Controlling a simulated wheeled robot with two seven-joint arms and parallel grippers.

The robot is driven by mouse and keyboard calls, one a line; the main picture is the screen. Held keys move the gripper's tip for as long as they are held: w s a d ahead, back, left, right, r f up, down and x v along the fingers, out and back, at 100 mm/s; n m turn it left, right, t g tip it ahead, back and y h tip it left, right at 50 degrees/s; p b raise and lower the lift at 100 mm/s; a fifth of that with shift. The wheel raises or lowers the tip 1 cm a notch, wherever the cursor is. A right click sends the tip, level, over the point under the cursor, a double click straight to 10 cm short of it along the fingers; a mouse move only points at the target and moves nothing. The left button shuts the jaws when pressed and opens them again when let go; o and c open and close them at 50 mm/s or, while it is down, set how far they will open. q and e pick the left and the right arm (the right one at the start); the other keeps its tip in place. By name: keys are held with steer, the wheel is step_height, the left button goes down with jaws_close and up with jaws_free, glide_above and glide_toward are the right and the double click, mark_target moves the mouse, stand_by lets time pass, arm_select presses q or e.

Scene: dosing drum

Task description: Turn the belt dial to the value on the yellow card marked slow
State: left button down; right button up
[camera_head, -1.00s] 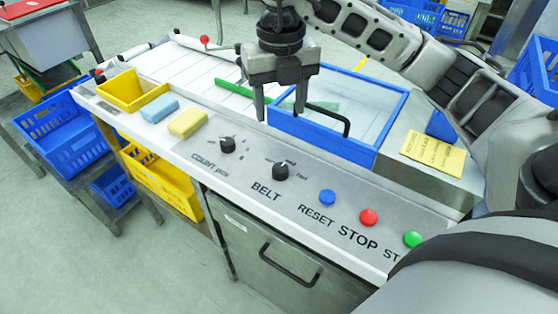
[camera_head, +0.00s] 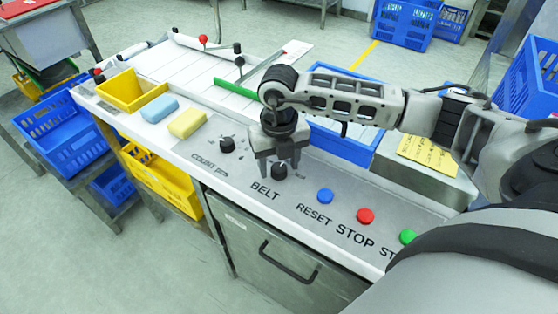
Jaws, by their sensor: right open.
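The black belt dial (camera_head: 281,171) sits on the grey control panel above the printed word BELT. My right gripper (camera_head: 278,168) points down over the belt dial with its fingers apart, one on each side of the dial in this view. I cannot tell whether they touch it. The gripper hides most of the dial's scale marks. The yellow card (camera_head: 427,152) lies on the raised metal surface at the right; its writing is too small to read. My left gripper is not in view.
The count dial (camera_head: 227,145) is just left of the belt dial. A blue button (camera_head: 326,196), a red button (camera_head: 365,216) and a green button (camera_head: 408,237) line up at right. A yellow sponge (camera_head: 187,124) lies left. A blue-framed bin (camera_head: 342,142) stands behind my right arm.

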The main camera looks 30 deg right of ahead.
steer(key=c, duration=1)
steer(key=shift+o, duration=0.2)
